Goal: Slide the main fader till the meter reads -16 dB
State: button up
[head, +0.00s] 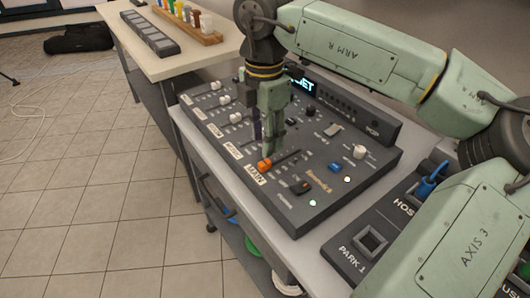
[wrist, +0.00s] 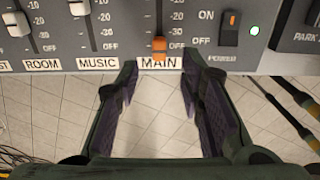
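The main fader's orange cap (head: 265,165) is on the sloping mixing console (head: 345,190), at the end of its slot near the MAIN label. In the wrist view the orange cap (wrist: 159,48) is level with the OFF mark, below -30. My gripper (head: 264,145) is pointed down close to the cap. In the wrist view my gripper (wrist: 160,68) is open, with fingers apart on either side below the cap and nothing between them. The lit meter display (head: 305,85) is partly hidden by my arm; only its last letters, like "ET", show.
White-capped faders (head: 224,100) line the console to the left, including MUSIC and ROOM. An ON switch (wrist: 229,28) with a green light is right of the main fader. A second panel marked PARK 1 (head: 366,241) stands right. A bench (head: 160,65) with a rack is behind.

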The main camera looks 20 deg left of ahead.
aim_at(264, 162)
notch_tip(264, 162, down, 7)
jog(key=shift+r+p, duration=0.15)
jog(key=shift+p, duration=0.4)
grip_shut()
dwell(0.6)
